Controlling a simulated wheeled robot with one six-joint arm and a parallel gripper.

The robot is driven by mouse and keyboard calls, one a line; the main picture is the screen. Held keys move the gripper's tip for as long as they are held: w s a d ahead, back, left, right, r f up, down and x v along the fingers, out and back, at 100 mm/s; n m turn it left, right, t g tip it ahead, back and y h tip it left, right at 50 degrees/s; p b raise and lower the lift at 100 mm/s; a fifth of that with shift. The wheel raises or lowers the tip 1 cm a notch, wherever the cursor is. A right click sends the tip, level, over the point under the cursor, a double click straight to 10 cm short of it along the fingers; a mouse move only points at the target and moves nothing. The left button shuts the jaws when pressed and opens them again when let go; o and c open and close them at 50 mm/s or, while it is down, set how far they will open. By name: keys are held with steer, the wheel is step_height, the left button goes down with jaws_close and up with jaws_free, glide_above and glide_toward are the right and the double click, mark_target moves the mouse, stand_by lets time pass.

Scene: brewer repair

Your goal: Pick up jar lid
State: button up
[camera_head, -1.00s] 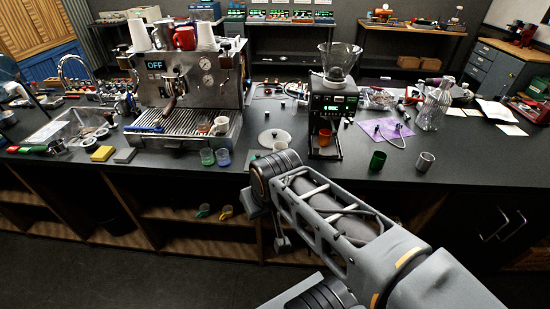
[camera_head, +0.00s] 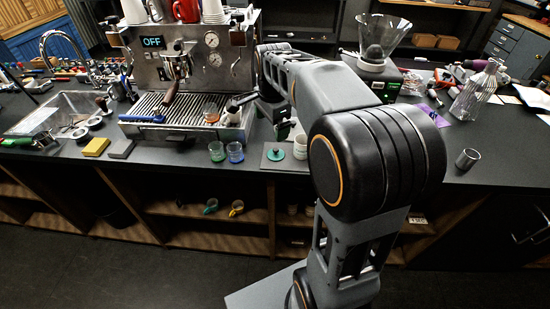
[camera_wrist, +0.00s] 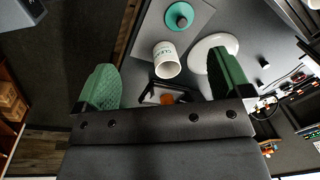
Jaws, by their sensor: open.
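A flat white disc (camera_wrist: 204,48), which looks like the jar lid, lies on the dark counter in the wrist view. My right green finger covers part of it, and any knob on it is hidden. I cannot make it out in the head view, where my arm blocks that area. My gripper (camera_wrist: 163,57) is open, its two green fingers wide apart with nothing held between them. A white cup with green lettering (camera_wrist: 166,62) appears between the fingers, beside the disc. I cannot tell the height of the fingers above the counter.
A teal round piece with a dark knob (camera_wrist: 180,14) sits on a grey plate (camera_wrist: 202,13) near the cup. The espresso machine (camera_head: 187,70) stands to the left. Green (camera_head: 216,151) and blue (camera_head: 235,152) glasses stand near the counter's front edge.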

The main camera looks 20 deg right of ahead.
steer(key=w+d+f+m+g+b, duration=0.1)
steer(key=w+d+f+m, duration=0.3)
steer(key=w+m, duration=0.25)
steer(key=m, duration=0.1)
glide_above(276, 149)
step_height(276, 149, down, 8)
steer(key=shift+s+r, duration=0.1)
steer(key=shift+r, duration=0.05)
steer(key=shift+f+p, duration=0.35)
steer(key=shift+f, duration=2.75)
steer(key=shift+c, duration=0.4)
steer(key=c, duration=0.9)
